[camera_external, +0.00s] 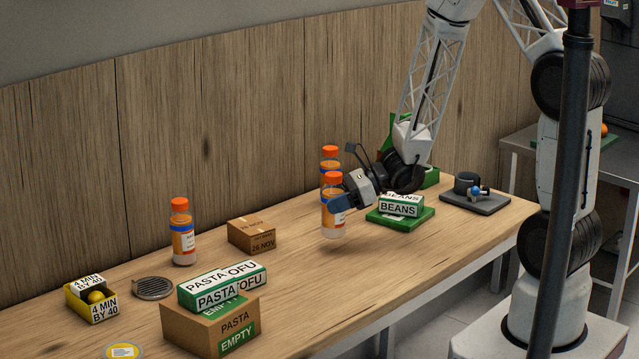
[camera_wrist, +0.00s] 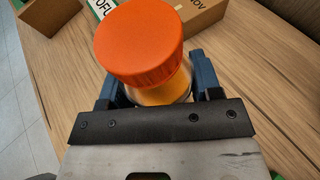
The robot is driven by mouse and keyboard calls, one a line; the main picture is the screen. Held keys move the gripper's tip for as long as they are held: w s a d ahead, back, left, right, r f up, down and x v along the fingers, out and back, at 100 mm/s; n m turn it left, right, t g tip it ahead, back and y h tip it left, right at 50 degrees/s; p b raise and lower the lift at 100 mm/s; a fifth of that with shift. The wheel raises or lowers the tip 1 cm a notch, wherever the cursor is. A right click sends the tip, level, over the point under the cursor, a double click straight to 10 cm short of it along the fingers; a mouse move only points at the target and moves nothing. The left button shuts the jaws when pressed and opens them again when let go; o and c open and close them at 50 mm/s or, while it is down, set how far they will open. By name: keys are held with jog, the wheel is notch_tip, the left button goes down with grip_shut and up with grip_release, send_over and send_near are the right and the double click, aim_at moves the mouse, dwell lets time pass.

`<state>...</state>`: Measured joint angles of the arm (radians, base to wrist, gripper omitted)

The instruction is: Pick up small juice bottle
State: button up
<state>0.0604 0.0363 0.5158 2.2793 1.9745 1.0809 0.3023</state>
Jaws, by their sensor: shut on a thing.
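A small juice bottle (camera_external: 333,218) with an orange cap and orange contents is held upright near the middle of the external view. My gripper (camera_external: 338,203) reaches it from the right and is shut around its body. The bottle's base appears slightly above the table. In the wrist view the orange cap of the bottle (camera_wrist: 138,42) fills the upper middle, with the blue fingers of my gripper (camera_wrist: 152,88) on both sides. A second like bottle (camera_external: 329,158) stands just behind the held one. A third bottle (camera_external: 183,232) stands farther left on the table.
A small cardboard box (camera_external: 251,235) sits left of the held bottle. Beans boxes (camera_external: 400,204) on a green board (camera_external: 420,217) lie to the right. Pasta and tofu boxes (camera_external: 222,287) stand at the front left. The table (camera_external: 330,290) is clear in front of the bottle.

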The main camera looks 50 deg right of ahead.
jog(key=s+d+r, duration=0.1)
jog(key=s+d, duration=0.2)
jog(key=s, duration=1.2)
jog(key=shift+s+r, duration=0.15)
jog(key=shift+s, duration=0.2)
jog(key=w+a+r+m+t+h, duration=0.1)
jog(key=w+a+r, duration=0.2)
jog(key=w+a, duration=0.2)
jog(key=w+a+r+m+t, duration=0.1)
jog(key=w+a, duration=0.4)
jog(key=w, duration=0.6)
jog(key=shift+w+a+r+h, duration=0.15)
jog(key=shift+w+r+h, duration=0.2)
jog(key=shift+r, duration=0.55)
jog(key=w+a, duration=0.2)
jog(key=w, duration=0.5)
jog(key=w+a+f, duration=0.1)
jog(key=w+a, duration=0.1)
jog(key=w, duration=0.6)
jog(key=shift+a+f, duration=0.25)
jog(key=shift+a, duration=0.1)
jog(key=shift+f, duration=1.75)
